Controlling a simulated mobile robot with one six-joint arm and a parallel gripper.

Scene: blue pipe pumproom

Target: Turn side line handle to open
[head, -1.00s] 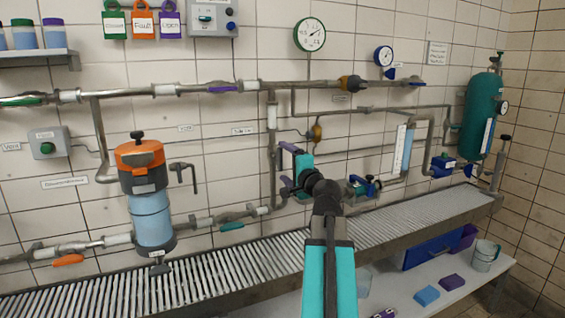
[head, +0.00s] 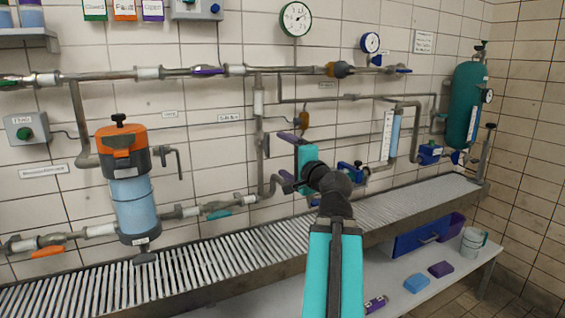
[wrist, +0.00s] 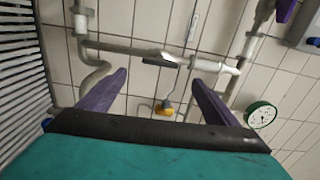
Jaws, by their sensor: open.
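The side line is a vertical grey pipe (head: 259,122) on the tiled wall, beside a small label (head: 230,118) that seems to read "Side line". A pale lever (head: 267,146) on this pipe looks like its handle. In the wrist view the handle (wrist: 165,57) shows as a light and dark lever on the pipe, ahead of the fingertips. My gripper (head: 283,158) is open, with purple fingers and a teal body, just right of the handle in the head view. In the wrist view my gripper (wrist: 158,78) has nothing between its fingers. Contact with the handle is not visible.
An orange-topped blue filter (head: 128,185) stands left. A slatted grey shelf (head: 215,262) runs below the pipes. A small yellow-brown fitting (head: 303,118) hangs right of the side line. A green-rimmed gauge (head: 295,19) is above, and a green tank (head: 464,104) stands right.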

